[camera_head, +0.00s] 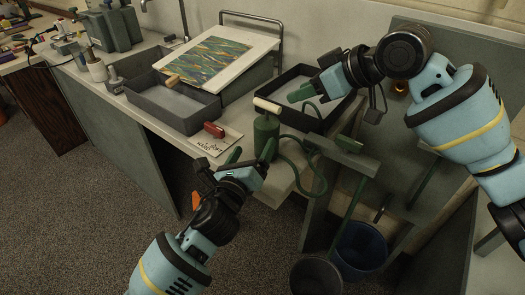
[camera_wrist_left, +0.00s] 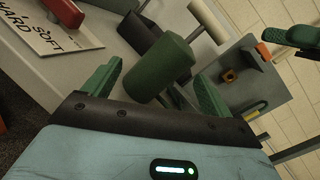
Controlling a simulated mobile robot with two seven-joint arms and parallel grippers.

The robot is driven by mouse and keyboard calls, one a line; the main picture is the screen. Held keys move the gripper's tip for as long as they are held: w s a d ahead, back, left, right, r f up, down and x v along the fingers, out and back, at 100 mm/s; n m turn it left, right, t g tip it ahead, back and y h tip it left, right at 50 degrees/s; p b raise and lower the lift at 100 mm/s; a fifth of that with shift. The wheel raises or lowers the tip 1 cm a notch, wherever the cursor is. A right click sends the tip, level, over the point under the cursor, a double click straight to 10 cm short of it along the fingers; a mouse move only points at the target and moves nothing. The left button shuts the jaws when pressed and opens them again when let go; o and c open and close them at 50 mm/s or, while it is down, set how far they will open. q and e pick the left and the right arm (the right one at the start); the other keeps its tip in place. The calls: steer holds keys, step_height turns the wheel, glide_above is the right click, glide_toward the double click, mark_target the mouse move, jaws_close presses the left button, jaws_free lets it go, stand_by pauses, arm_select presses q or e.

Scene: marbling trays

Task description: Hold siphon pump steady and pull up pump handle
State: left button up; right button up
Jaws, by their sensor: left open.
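The siphon pump (camera_head: 266,136) is a green cylinder standing at the table's front edge, with a pale handle (camera_head: 267,105) on top. A green hose (camera_head: 318,178) loops from it. My left gripper (camera_head: 252,154) is open in front of the pump. In the left wrist view the pump body (camera_wrist_left: 160,66) shows beyond and between the spread fingers (camera_wrist_left: 158,86), and the pale handle (camera_wrist_left: 208,20) is above it. I see no clear contact. My right gripper (camera_head: 301,92) is up and to the right of the handle, apart from it; its finger gap is unclear.
A dark empty-looking tray (camera_head: 173,107) stands left of the pump, another tray (camera_head: 315,116) behind it. A blue bucket (camera_head: 360,247) and a grey bin (camera_head: 315,276) stand below.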

mark_target(267, 132)
arm_select(q)
steer(key=d+m+y, duration=0.1)
steer(key=m, duration=0.1)
steer(key=shift+w+d+f+m+y, duration=0.2)
steer(key=shift+w+d+m+y, duration=0.05)
steer(key=shift+d+m+y, duration=0.5)
steer(key=shift+m+y, duration=0.25)
steer(key=shift+m, duration=0.2)
steer(key=shift+w+d, duration=0.2)
steer(key=shift+w, duration=1.1)
steer(key=shift+w+d, duration=0.25)
steer(key=shift+w, duration=1)
steer(key=shift+w+d, duration=0.2)
steer(key=shift+w, duration=1.1)
steer(key=c, duration=1.2)
